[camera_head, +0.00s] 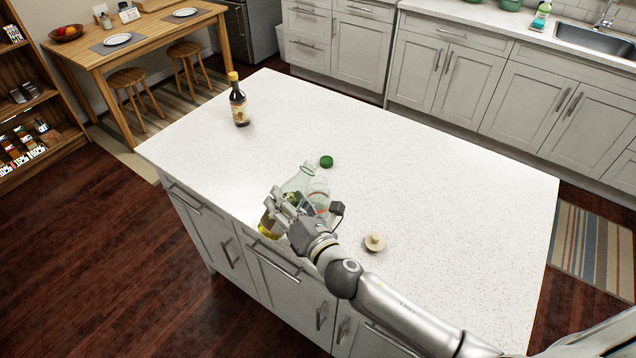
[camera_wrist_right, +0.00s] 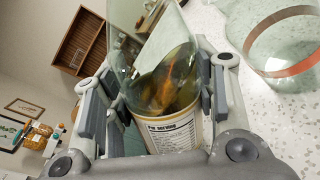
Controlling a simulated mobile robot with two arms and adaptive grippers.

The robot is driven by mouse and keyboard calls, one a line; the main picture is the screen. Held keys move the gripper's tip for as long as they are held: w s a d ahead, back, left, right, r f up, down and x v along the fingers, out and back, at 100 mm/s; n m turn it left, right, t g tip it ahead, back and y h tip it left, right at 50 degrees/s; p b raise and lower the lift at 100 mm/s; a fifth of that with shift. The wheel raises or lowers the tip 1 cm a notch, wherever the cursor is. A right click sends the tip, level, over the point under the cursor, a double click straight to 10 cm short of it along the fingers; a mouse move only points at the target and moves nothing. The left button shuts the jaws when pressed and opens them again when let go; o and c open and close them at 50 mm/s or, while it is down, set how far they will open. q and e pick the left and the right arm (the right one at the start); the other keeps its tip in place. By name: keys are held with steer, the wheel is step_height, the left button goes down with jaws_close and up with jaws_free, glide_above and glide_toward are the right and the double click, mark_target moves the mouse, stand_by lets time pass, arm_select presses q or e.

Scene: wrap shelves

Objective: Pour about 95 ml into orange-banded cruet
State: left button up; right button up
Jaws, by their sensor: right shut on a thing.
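My right gripper (camera_head: 290,218) is shut on a clear greenish glass bottle (camera_head: 297,184) with yellow-brown liquid, near the island's front edge. The bottle is tilted, its neck toward the back right and its liquid low near the base. In the right wrist view the fingers (camera_wrist_right: 160,95) clasp the bottle (camera_wrist_right: 168,85) around its printed label. The orange-banded cruet (camera_head: 320,200) is clear glass and stands just right of the bottle, partly hidden by my gripper. Its orange band shows in the wrist view (camera_wrist_right: 292,70). I see no stream. My left gripper is not in view.
A green cap (camera_head: 326,161) lies behind the cruet and a pale stopper (camera_head: 375,242) lies to its right. A dark sauce bottle (camera_head: 238,103) with a yellow cap stands at the back left of the white island top (camera_head: 450,200). The island's right side is clear.

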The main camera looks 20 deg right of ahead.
steer(key=shift+a+m, duration=0.15)
steer(key=shift+m, duration=0.15)
steer(key=shift+s+a+r+m+p, duration=0.15)
steer(key=shift+a+r+m+p, duration=0.25)
steer(key=shift+m, duration=0.4)
steer(key=shift+s+a+f+m+y+b, duration=0.1)
steer(key=shift+a+m+y+b, duration=0.3)
steer(key=shift+m, duration=0.4)
steer(key=shift+r+g, duration=0.3)
steer(key=shift+r, duration=0.05)
steer(key=shift+s+r+m+p, duration=0.1)
steer(key=shift+r+m+p, duration=0.55)
steer(key=shift+m, duration=0.15)
steer(key=shift+a+r+m+p, duration=0.1)
steer(key=shift+r+m+p, duration=0.1)
steer(key=shift+m+p, duration=0.15)
steer(key=shift+r+m+y+p, duration=0.3)
steer(key=shift+r+m+p, duration=0.6)
steer(key=shift+p, duration=0.35)
steer(key=shift+s+a+r, duration=0.1)
steer(key=shift+a, duration=0.15)
steer(key=shift+r+m+p, duration=0.3)
steer(key=shift+m+p, duration=0.05)
steer(key=shift+p, duration=0.2)
stand_by(2.6)
